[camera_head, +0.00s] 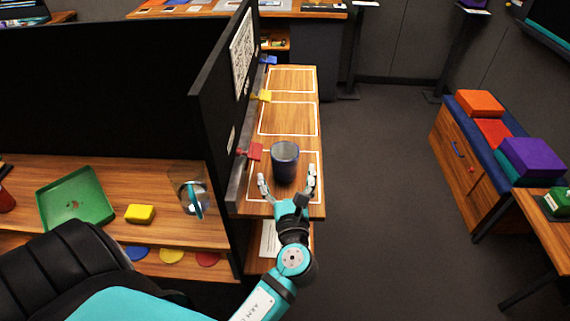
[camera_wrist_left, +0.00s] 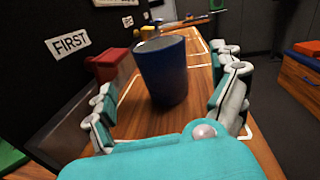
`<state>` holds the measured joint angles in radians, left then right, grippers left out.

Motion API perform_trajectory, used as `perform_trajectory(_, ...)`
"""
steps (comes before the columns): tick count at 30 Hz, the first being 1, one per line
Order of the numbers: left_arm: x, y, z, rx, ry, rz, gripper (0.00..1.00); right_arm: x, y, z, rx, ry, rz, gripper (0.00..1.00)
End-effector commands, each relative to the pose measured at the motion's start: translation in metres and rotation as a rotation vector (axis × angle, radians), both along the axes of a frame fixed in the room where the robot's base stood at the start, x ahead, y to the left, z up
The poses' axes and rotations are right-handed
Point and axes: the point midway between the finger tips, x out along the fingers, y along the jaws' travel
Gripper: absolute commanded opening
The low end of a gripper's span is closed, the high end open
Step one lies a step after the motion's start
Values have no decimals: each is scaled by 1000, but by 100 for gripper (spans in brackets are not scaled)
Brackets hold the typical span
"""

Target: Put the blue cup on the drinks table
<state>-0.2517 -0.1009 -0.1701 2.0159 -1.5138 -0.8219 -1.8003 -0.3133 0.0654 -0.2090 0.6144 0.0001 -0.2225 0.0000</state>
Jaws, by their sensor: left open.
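The blue cup (camera_head: 285,162) stands upright on a narrow wooden table (camera_head: 291,136) in the head view, inside the nearest white outlined rectangle. My left gripper (camera_head: 287,187) is open on the near side of the cup, its fingers spread to either side. In the left wrist view the cup (camera_wrist_left: 163,72) stands just beyond and between the open fingers (camera_wrist_left: 172,105), with visible gaps to both. I cannot tell from the frames whether this narrow table is the drinks table. My right gripper is not in view.
A black partition (camera_head: 216,100) runs along the table's left side, with red (camera_head: 255,151), yellow (camera_head: 264,96) and blue (camera_head: 268,60) clips. The two farther rectangles are empty. A desk with a green tray (camera_head: 75,201) is left. Open floor (camera_head: 385,180) lies right.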

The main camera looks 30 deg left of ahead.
Motion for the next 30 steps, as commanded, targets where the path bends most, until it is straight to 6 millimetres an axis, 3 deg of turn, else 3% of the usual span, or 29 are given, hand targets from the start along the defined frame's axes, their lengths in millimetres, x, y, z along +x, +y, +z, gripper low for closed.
perform_trajectory(9, 22, 17, -1, 1, -2, 0, 94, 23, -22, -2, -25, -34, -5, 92)
perform_trajectory(18, 55, 40, 0, 2, -1, 0, 94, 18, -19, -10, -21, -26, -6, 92)
perform_trajectory(26, 57, 41, 0, 0, 1, -1, 94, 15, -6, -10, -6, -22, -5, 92)
perform_trajectory(30, 57, 41, 0, 1, 1, -1, 79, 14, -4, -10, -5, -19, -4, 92)
